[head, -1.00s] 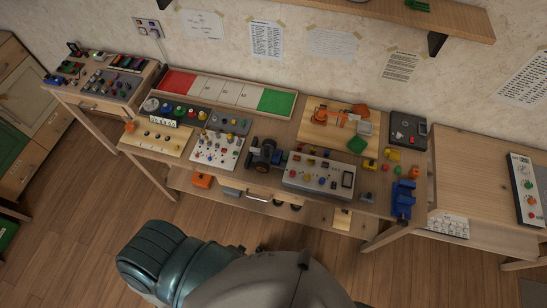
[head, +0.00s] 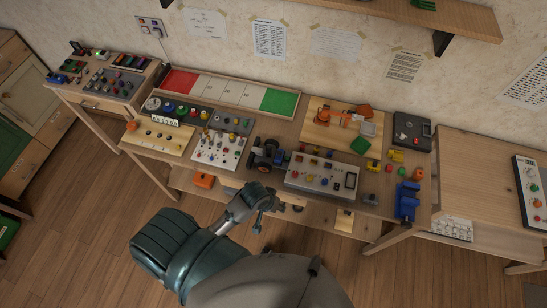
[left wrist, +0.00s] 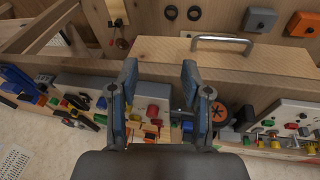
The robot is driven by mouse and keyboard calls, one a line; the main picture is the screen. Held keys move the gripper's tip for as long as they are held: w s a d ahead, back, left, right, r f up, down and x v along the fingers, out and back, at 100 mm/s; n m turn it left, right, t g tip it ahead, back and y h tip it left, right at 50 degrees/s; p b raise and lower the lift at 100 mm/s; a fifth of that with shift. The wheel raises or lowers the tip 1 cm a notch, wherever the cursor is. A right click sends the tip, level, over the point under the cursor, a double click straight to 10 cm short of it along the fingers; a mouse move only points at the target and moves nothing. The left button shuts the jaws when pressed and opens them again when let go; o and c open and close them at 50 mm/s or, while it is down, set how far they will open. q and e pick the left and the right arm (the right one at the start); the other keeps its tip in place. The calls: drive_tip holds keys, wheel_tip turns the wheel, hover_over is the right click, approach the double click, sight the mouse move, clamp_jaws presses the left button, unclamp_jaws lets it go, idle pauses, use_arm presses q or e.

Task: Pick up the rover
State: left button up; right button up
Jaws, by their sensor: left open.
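The rover (head: 265,155) is a small dark vehicle with large black wheels. It stands near the front edge of the workbench, between a white knob panel and a grey button console. My left gripper (head: 264,198) is in front of the bench, below and apart from the rover. In the left wrist view the left gripper (left wrist: 160,84) is open, with nothing held between its fingers. A black wheel with an orange hub (left wrist: 245,117), seemingly the rover's, shows beyond the right finger. The rest of the rover is partly hidden there by that finger. My right gripper is not in view.
The white knob panel (head: 218,151) is left of the rover, and the grey button console (head: 320,176) is close on its right. A drawer handle (left wrist: 222,41) sticks out from the bench front. A blue holder (head: 407,201) stands at the right front.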

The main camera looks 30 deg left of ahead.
use_arm(q)
drive_tip(key=w+r+n+g, duration=0.1)
drive_tip(key=w+r+n, duration=0.1)
drive_tip(key=w+n, duration=0.3)
wheel_tip(320, 180, up, 12)
drive_tip(key=f+n+g+y, duration=0.1)
drive_tip(key=n+g+y, duration=0.1)
drive_tip(key=n, duration=1.2)
hover_over(269, 147)
wheel_tip(269, 147, down, 10)
drive_tip(key=shift+d+f+b, duration=0.1)
drive_tip(key=shift+f+b, duration=0.1)
drive_tip(key=shift+b, duration=0.2)
drive_tip(key=shift+w+d+f, duration=0.1)
drive_tip(key=shift+f, duration=1.3)
drive_tip(key=shift+w+d+f, duration=0.1)
drive_tip(key=shift+f, duration=1.25)
drive_tip(key=shift+r, duration=0.1)
clamp_jaws()
